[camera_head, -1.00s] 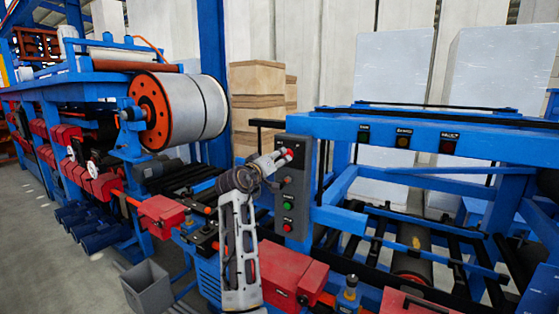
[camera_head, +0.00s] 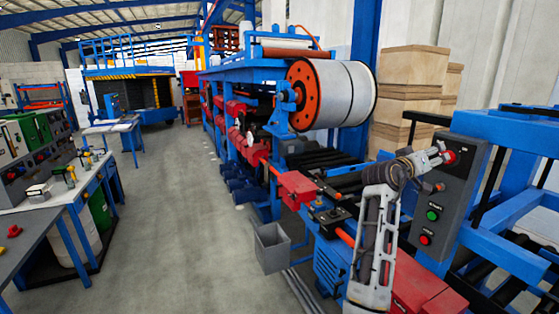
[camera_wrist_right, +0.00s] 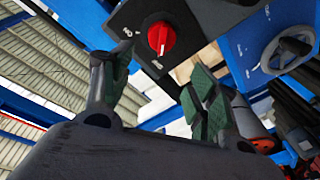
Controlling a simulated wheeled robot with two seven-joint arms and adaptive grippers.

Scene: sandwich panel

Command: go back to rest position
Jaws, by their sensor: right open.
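My right gripper (camera_head: 440,157) is at the upper part of a grey control panel (camera_head: 463,190), beside the red knob there. In the right wrist view the gripper (camera_wrist_right: 153,70) has its two green-padded fingers spread apart, with nothing between them. The red rotary knob (camera_wrist_right: 161,38) is beyond the fingertips and appears clear of them. A green button (camera_head: 432,215) and a red button (camera_head: 424,239) are lower on the panel. My right arm stands upright below the gripper. My left gripper is not in view.
The blue machine line with a large orange-ended roll (camera_head: 345,95) runs along the middle. A grey bin (camera_head: 271,247) stands on the floor. A workbench (camera_head: 75,195) is at the left. The grey floor (camera_head: 180,180) between is open. Wooden crates (camera_head: 408,90) are behind.

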